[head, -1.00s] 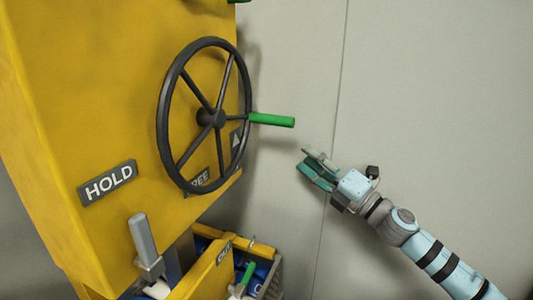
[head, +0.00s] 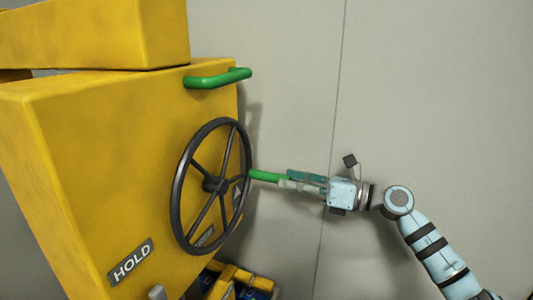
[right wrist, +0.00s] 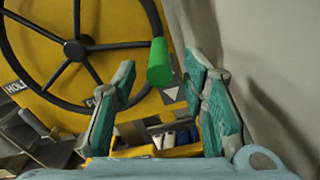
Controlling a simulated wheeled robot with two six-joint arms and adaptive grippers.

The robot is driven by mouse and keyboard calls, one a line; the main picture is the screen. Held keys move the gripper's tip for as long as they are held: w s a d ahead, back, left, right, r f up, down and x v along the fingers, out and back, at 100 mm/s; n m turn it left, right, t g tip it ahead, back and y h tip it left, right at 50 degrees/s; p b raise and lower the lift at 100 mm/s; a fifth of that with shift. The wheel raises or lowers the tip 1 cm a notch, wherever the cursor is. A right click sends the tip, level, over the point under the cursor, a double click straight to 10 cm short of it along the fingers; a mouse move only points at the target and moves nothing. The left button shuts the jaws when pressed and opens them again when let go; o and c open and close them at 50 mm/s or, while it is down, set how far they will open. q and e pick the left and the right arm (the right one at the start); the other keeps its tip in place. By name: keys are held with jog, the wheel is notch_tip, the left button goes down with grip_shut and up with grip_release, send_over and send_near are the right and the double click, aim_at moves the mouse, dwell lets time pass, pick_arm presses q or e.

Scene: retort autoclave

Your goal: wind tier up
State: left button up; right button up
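The black spoked handwheel (head: 176,215) is on the front of the yellow machine, with a green crank handle (head: 263,175) sticking out from its rim on the right. In the right wrist view the handle's green end (right wrist: 159,64) points toward me, with the wheel (right wrist: 75,51) behind it. My right gripper (head: 290,180) is at the handle, its fingers lined up along it. In the right wrist view the gripper (right wrist: 161,80) is open, with the handle's end between or just beyond its fingertips; no grip shows. My left gripper is not in view.
A fixed green bar (head: 215,79) is above the wheel. A HOLD label (head: 131,262) and a grey lever tip (head: 157,292) are below left. Several cans (right wrist: 169,138) sit low behind the fingers. The grey wall (head: 440,110) at the right is bare.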

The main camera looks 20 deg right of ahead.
aim_at(252, 174)
jog(key=p+x, duration=0.2)
jog(key=x, duration=0.4)
jog(key=shift+w+a, duration=0.35)
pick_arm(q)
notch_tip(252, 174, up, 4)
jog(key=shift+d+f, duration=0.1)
pick_arm(e)
grip_shut()
